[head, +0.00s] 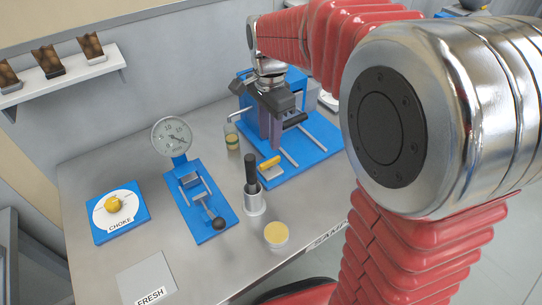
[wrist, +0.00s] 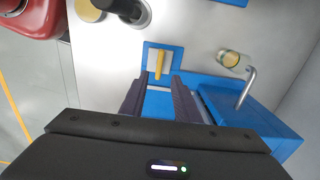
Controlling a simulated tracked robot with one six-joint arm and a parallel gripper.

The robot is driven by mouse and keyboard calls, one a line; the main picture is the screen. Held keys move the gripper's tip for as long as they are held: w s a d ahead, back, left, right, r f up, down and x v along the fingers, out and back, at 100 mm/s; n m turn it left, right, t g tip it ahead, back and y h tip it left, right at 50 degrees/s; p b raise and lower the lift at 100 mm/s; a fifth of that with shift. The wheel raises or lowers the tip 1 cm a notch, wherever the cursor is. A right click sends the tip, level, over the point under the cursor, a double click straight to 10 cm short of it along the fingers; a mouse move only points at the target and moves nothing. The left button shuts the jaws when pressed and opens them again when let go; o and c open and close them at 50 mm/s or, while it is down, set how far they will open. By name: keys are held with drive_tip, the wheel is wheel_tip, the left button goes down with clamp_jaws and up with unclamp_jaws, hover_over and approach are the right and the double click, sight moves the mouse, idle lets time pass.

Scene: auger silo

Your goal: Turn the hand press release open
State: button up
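The hand press, a blue frame (head: 318,140) with metal rails on a blue base, stands at the back right of the bench, partly hidden by my gripper and arm. A small yellow lever (head: 269,162), which looks like the release, sits on a light plate at the front left of that base. In the wrist view the yellow lever (wrist: 159,66) points nearly up and down the picture. My gripper (head: 270,143) points down over the press base, just behind the lever. In the wrist view its fingers (wrist: 157,82) are apart with nothing held, and the lever lies just beyond the gap between their tips.
A jar (head: 232,138) stands under a bent spout left of the press. In front are a metal cup with a black-handled tool (head: 253,195) and a yellow-topped pot (head: 276,234). A gauge stand (head: 200,200) and choke dial (head: 119,212) stand left.

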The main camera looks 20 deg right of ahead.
sight(270, 160)
wheel_tip(270, 160, down, 9)
drive_tip(key=shift+r, duration=0.1)
idle(0.3)
drive_tip(key=shift+c, duration=0.4)
clamp_jaws()
drive_tip(key=shift+d, duration=0.15)
